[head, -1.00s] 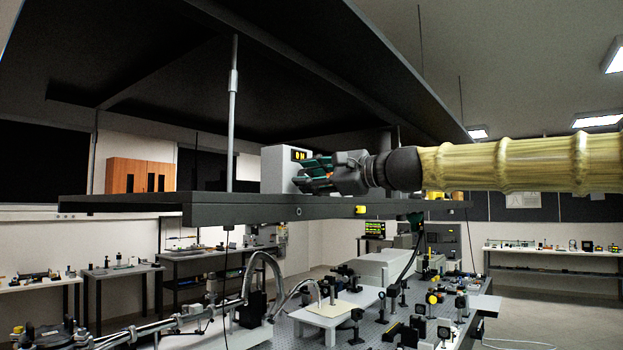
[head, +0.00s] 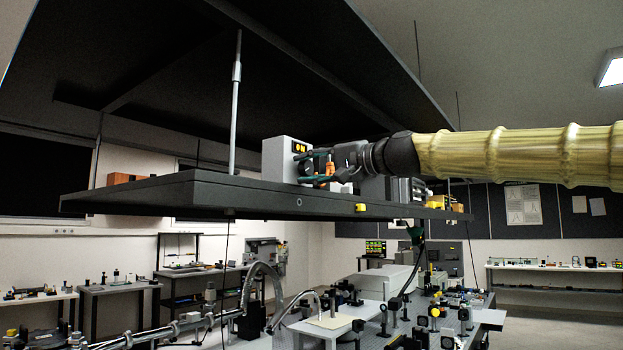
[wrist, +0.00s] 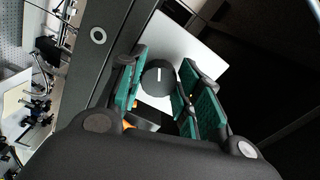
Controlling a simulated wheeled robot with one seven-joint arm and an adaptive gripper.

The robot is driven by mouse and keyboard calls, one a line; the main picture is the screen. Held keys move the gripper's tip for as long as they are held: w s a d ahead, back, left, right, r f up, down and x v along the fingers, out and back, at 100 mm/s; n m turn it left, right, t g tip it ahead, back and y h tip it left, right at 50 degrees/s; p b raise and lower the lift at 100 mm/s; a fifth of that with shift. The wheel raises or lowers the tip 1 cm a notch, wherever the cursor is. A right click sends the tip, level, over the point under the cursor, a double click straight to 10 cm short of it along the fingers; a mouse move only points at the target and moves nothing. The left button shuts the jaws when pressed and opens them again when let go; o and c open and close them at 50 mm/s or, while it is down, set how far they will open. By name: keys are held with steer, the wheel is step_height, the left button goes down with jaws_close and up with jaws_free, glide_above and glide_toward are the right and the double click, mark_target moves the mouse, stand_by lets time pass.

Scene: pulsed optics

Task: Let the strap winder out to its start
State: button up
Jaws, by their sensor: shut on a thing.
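A light grey box (head: 279,160) with a small lit amber display stands on the dark overhead shelf. A round black knob (wrist: 158,78) with a white mark is on its pale face in the wrist view; I take this for the strap winder, though no strap shows. My gripper (head: 318,166) is at the box's right side in the head view. In the wrist view its teal-padded fingers (wrist: 160,92) are on either side of the knob, shut on it. The fingers hide the knob in the head view.
The dark shelf (head: 180,195) runs under the box, with a metal post (head: 235,105) at its left. A yellow item (head: 361,207) is on its front edge; grey and yellow items stand further right. An optics table (head: 380,325) crowded with mounts lies below.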

steer(key=n+b, duration=0.1)
steer(key=n, duration=0.1)
steer(key=n+b, duration=0.1)
steer(key=n, duration=0.1)
steer(key=n+b, duration=0.1)
steer(key=n, duration=0.1)
steer(key=shift+w+f, duration=0.1)
steer(key=shift+f, duration=0.25)
steer(key=n+b, duration=0.2)
steer(key=n, duration=0.3)
steer(key=shift+n, duration=0.4)
steer(key=o, duration=1)
steer(key=shift+o, duration=0.2)
steer(key=shift+d+r, duration=0.1)
steer(key=shift+d, duration=0.2)
steer(key=v, duration=1.1)
steer(key=shift+s+d, duration=0.25)
